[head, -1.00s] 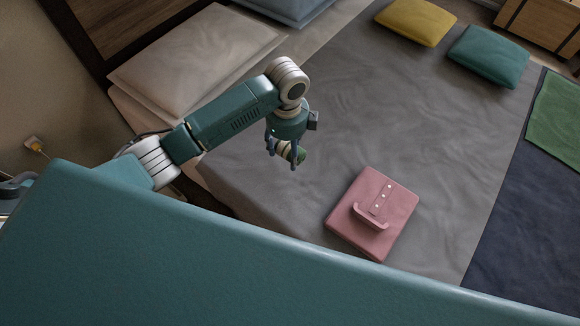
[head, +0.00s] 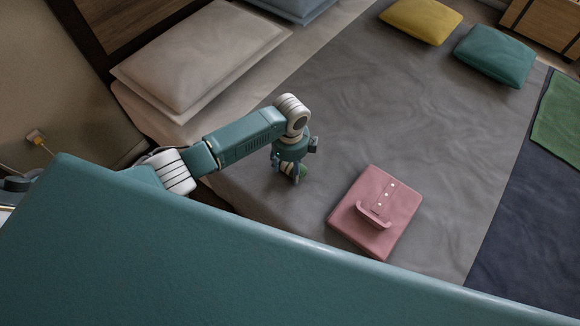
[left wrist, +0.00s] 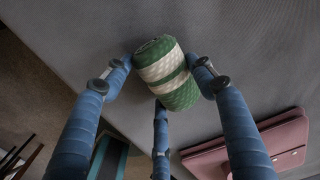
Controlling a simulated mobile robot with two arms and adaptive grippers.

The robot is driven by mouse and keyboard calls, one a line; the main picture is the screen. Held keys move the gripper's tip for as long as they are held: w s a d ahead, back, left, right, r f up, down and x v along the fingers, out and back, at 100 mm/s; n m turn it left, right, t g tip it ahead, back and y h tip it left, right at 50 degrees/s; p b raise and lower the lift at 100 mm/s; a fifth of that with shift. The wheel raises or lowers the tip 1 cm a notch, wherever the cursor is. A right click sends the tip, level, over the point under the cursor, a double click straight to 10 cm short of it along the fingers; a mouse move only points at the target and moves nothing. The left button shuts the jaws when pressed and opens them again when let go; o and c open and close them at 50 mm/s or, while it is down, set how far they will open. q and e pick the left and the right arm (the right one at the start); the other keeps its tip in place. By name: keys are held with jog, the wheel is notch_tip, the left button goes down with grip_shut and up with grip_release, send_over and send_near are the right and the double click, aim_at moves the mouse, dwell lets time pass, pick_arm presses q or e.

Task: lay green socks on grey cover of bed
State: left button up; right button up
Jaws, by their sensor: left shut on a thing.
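The green socks (left wrist: 168,72) are a rolled bundle with green and cream stripes. My left gripper (head: 287,172) is shut on them; in the left wrist view its blue fingers (left wrist: 162,75) press around the roll. In the head view the socks (head: 302,171) show only partly behind the fingers. They are over the grey cover (head: 400,110) of the bed, near its front left part. I cannot tell whether they touch it. My right gripper is not in view.
A folded pink garment (head: 398,204) lies on the cover right of the gripper. Yellow (head: 420,20) and teal (head: 495,56) cushions lie farther back. A pale pillow (head: 200,55) is at left. A dark blue throw (head: 530,225) covers the right side. The middle of the cover is clear.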

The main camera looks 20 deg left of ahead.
aim_at(290, 166)
pick_arm(q)
jog(key=shift+f, duration=0.1)
jog(key=o, duration=1.2)
jog(key=shift+c, duration=0.2)
notch_tip(290, 166, up, 12)
jog(key=p, duration=0.1)
